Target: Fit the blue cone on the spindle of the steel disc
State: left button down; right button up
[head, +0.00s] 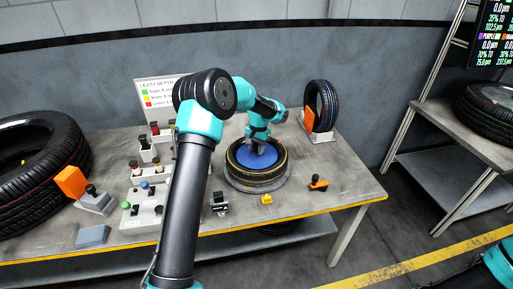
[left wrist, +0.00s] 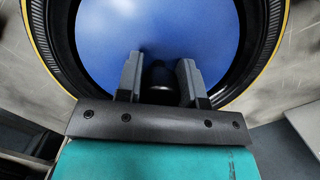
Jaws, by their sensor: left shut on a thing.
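The blue cone (head: 268,160) lies inside the ring of a black tyre (head: 258,182) with a yellow line, on the grey steel disc (head: 234,185). My left gripper (head: 258,150) is over the middle of the cone, pointing down. In the left wrist view, the cone (left wrist: 200,35) fills the tyre's opening. There the left gripper's fingers (left wrist: 160,80) are shut on a dark knob at its centre. The spindle is hidden, and I cannot tell how far down the cone sits.
Another tyre (head: 321,106) stands upright on a holder behind right. A large tyre (head: 35,155) is at the left. Blocks with coloured knobs (head: 143,205), a black clamp (head: 220,203), a yellow piece (head: 267,199) and an orange-black tool (head: 318,183) lie nearby. The bench's right front is mostly clear.

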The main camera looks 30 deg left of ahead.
pick_arm(q)
jog(key=shift+f, duration=1.1)
jog(key=c, duration=0.7)
grip_release()
jog(key=shift+o, duration=0.2)
notch_tip(320, 180, up, 17)
jog(key=w, duration=0.2)
jog(key=shift+w, duration=0.3)
jog(key=shift+r, duration=0.1)
